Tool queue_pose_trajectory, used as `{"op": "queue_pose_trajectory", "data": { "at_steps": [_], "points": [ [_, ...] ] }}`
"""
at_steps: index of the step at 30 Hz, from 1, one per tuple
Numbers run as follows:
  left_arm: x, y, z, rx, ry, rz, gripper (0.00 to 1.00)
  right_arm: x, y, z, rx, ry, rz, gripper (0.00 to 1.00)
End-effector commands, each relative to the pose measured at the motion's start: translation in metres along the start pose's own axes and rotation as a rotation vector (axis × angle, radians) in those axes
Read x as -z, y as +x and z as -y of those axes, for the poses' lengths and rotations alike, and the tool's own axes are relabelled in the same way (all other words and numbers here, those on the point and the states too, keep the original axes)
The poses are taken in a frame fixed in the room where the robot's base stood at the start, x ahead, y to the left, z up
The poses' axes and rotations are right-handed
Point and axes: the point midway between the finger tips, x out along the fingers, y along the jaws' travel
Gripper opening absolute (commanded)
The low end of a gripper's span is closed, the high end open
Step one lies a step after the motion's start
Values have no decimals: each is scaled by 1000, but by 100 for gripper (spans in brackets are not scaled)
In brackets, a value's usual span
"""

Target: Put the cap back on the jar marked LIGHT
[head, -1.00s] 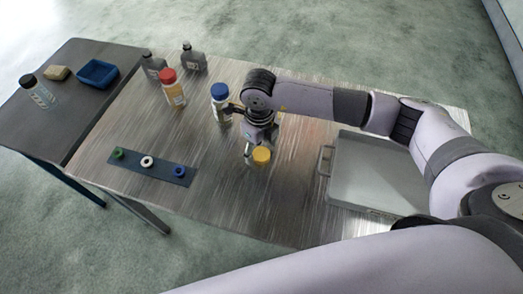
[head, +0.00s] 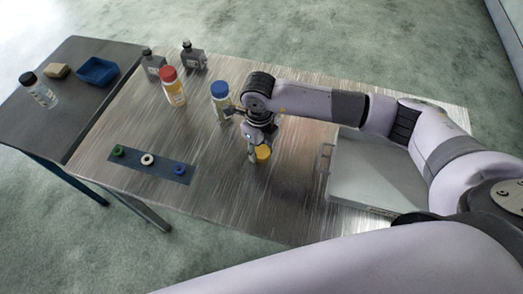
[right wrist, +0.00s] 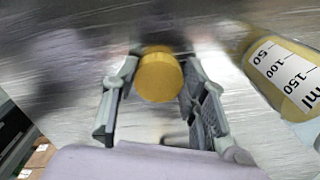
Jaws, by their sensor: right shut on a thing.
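A yellow cap (head: 263,153) shows low over the metal table at its middle. My right gripper (head: 254,154) is shut on it; in the right wrist view the cap (right wrist: 159,76) sits between the two fingers (right wrist: 160,92). I cannot tell whether the cap still touches the table. A blue-capped jar (head: 221,98) stands just behind and left of the gripper, and a red-capped jar (head: 174,88) stands further left. A jar with yellowish contents and a volume scale (right wrist: 283,75) shows at the right wrist view's right edge. The word LIGHT is not readable. My left gripper is not in view.
Two grey bottles (head: 153,66) (head: 193,60) stand at the back. The left side table holds a black-capped jar (head: 42,95), blue bin (head: 97,72) and tan block (head: 57,71).

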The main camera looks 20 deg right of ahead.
Motion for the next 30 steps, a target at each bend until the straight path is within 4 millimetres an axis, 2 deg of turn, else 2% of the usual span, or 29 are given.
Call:
{"op": "queue_pose_trajectory", "data": {
  "at_steps": [11, 17, 23, 30],
  "points": [
    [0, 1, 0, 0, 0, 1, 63, 0, -3, 0, 0, 0, 1, 30],
    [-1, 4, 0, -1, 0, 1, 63, -1, -22, 0, 1, -2, 4, 30],
    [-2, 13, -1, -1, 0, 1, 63, -2, -68, 1, 3, -2, 8, 30],
    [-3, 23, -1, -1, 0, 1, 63, -1, -138, 0, 3, -2, 6, 30]
  ]
}}
